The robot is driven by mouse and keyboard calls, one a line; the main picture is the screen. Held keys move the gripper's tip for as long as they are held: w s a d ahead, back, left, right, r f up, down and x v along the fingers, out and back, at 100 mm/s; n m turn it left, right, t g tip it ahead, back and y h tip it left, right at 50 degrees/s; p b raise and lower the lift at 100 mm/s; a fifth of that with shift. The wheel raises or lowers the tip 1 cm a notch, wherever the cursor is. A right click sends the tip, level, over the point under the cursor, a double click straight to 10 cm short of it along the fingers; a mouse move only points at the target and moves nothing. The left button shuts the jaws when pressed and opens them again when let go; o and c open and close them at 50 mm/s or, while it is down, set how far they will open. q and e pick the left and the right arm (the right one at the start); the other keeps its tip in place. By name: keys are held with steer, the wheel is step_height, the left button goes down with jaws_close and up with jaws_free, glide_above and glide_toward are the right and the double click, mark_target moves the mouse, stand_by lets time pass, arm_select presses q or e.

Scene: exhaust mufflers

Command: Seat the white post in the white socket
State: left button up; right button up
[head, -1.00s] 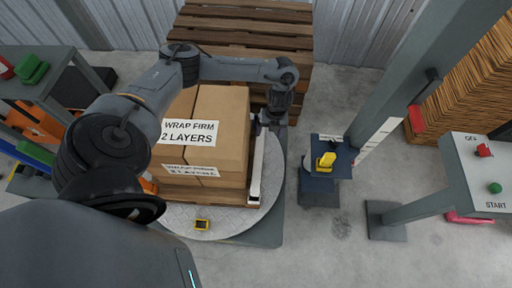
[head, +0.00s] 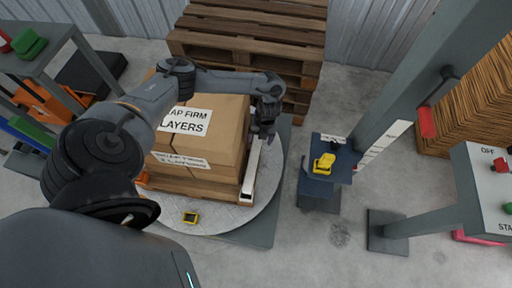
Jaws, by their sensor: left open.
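A long white bar (head: 250,172), which looks like the white post, runs beside the right side of the stacked cartons on the round turntable. I cannot tell whether it stands upright or leans. My left gripper (head: 268,138) is open, pointing down just beyond the right face of the cartons, at the far end of the bar. I cannot tell whether its fingers touch the bar. I cannot make out a white socket in this view. My right gripper is not in view.
Cartons (head: 215,135) stand on a pallet on the turntable (head: 225,218). A blue-grey stand (head: 318,185) with a yellow item (head: 324,163) stands to the right, near a grey column. A control box (head: 490,185) is at far right. Stacked wooden pallets (head: 250,30) are behind.

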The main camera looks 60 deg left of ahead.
mark_target(256, 146)
arm_select(q)
steer(key=f, duration=0.2)
steer(key=s+f+b, duration=0.1)
steer(key=f, duration=0.1)
steer(key=shift+s+f, duration=0.2)
steer(key=shift+f, duration=0.2)
steer(key=c, duration=1.3)
